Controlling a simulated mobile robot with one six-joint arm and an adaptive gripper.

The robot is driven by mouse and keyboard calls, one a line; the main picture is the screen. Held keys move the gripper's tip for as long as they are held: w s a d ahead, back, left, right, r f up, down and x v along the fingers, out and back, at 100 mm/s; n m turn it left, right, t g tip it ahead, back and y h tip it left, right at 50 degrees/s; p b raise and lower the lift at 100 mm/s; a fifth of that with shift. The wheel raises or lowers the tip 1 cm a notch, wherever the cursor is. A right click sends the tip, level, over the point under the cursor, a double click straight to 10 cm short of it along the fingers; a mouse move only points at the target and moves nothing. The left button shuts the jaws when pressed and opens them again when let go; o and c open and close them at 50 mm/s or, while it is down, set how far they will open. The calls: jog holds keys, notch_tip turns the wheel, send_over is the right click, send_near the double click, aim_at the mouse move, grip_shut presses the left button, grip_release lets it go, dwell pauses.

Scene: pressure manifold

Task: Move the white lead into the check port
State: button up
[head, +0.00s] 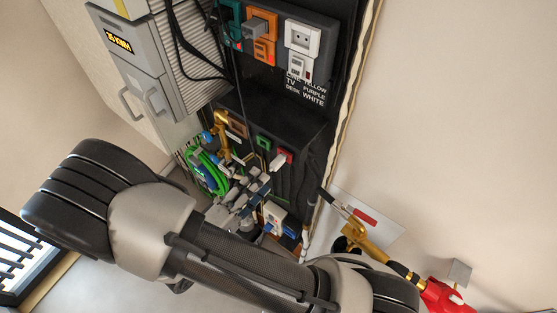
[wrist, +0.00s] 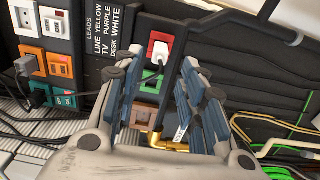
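A small white block, which looks like the white lead's plug (head: 277,162), sits at a red-framed socket (head: 286,155) on the dark panel. In the wrist view the white plug (wrist: 158,46) shows inside the red frame (wrist: 161,38); I cannot tell how deep it sits. My gripper (wrist: 158,78) is open, its two fingers apart, with nothing seen between the pads. The plug lies beyond the fingertips. In the head view my gripper (head: 250,188) is just below the plug. No socket in view is readably marked as the check port.
A green socket (wrist: 151,80) and a brown socket (wrist: 145,114) line up with the red one. White (head: 302,38), orange (head: 260,25) and teal (head: 230,20) outlets stand on the upper panel beside a label listing leads. Brass pipework (head: 221,130) and green cables (head: 208,172) crowd near my gripper.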

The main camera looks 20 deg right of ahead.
aim_at(272, 169)
jog(key=shift+x, duration=4)
jog(key=shift+b, duration=1)
grip_shut()
jog(key=shift+s+a, duration=0.1)
jog(key=shift+b+v, duration=1)
jog(key=shift+v, duration=1.9)
